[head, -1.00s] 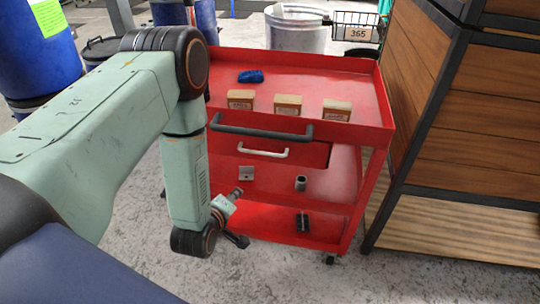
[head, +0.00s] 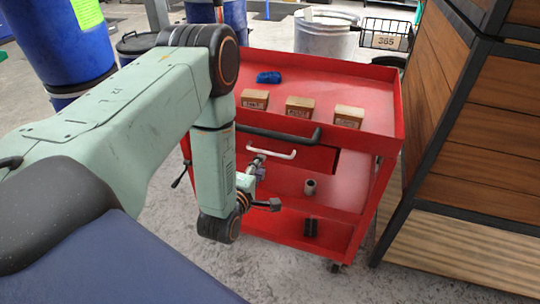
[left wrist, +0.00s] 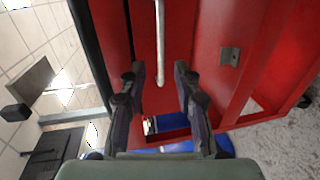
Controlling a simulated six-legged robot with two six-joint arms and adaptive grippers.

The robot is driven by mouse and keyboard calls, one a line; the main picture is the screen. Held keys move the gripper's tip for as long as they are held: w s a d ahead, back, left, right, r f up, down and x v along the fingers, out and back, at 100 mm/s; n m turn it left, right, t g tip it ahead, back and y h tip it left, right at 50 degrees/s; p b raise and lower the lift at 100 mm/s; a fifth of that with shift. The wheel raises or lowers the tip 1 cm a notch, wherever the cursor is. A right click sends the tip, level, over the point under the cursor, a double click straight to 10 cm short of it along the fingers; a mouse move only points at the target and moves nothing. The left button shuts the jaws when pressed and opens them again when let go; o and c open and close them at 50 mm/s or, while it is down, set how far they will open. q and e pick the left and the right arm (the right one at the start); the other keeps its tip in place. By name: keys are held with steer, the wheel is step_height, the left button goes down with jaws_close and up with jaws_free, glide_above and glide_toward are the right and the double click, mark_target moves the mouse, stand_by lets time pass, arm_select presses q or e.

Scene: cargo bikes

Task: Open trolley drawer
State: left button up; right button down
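The red trolley (head: 345,84) stands ahead of me. Its drawer (head: 316,157) is under the top tray and looks shut, with a pale bar handle (head: 280,153) on its front. My left gripper (head: 259,166) is at the left end of this handle and partly hides the drawer front. In the left wrist view my left gripper (left wrist: 160,74) is open, and the handle (left wrist: 160,35) shows between its two fingers. I cannot tell whether a finger touches it. My right gripper is not in view.
A dark push bar (head: 290,136) runs just above the drawer handle. Several small boxes, one of them here (head: 299,106), and a blue item (head: 268,77) lie on the top tray. A wooden-panelled crate (head: 480,140) stands close on the right. Lower shelves hold small parts.

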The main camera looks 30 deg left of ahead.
arm_select(q)
steer(key=b+x, duration=0.1)
steer(key=x, duration=0.6)
steer(key=shift+w+b, duration=0.3)
steer(key=shift+b, duration=0.05)
steer(key=shift+f, duration=0.15)
steer(key=shift+c, duration=0.2)
jaws_close()
